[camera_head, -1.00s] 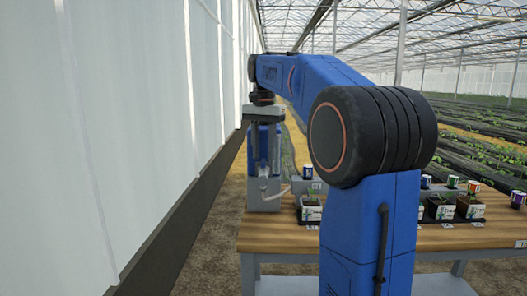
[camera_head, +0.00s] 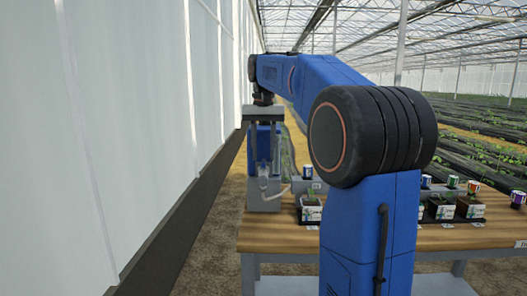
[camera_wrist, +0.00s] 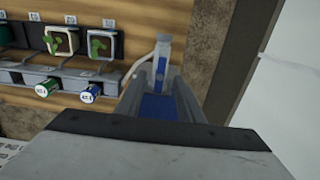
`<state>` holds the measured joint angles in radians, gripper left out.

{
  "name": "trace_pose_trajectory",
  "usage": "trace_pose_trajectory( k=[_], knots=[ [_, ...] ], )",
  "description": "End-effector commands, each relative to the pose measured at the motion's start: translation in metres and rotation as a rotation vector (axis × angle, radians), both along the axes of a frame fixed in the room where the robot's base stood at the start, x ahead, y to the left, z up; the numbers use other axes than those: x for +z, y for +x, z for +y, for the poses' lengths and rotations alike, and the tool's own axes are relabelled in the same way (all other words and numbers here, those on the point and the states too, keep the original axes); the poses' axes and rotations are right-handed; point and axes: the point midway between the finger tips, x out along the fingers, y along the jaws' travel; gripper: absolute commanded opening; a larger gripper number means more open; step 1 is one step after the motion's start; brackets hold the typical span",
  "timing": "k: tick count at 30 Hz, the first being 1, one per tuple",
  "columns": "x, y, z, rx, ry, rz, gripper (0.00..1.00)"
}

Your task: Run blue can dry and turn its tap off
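My gripper (camera_head: 264,172) points down at the grey stand (camera_head: 264,203) at the table's left end. Its two fingers are apart, in front of a tall blue container (camera_head: 263,143); I see no contact. In the wrist view blue shows between the fingers (camera_wrist: 157,88). A pale tap-like fitting (camera_wrist: 161,62) with a blue part lies just beyond the fingertips; a pale curved pipe leads left from it. The tap's setting and the liquid level cannot be made out. A small blue can with a white label (camera_head: 307,172) stands right of the stand; it also shows in the wrist view (camera_wrist: 90,93).
A green can (camera_wrist: 47,87) is beside the small blue can on a grey rack (camera_wrist: 65,78). Potted seedlings (camera_head: 311,210) stand on the wooden table (camera_head: 285,237). More small cans are at the right. A pale wall (camera_head: 110,140) runs close on the left.

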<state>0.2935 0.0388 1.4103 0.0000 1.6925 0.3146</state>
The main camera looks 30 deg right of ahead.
Motion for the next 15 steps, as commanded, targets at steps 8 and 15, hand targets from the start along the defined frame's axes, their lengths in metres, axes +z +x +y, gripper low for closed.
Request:
trace_pose_trajectory(
  k=[8, 15],
  knots=[
    [0.000, 0.000, 0.000, -0.002, 0.000, 0.000, 0.34],
    [-0.012, 0.000, 0.000, -0.002, 0.000, 0.002, 0.34]
  ],
)
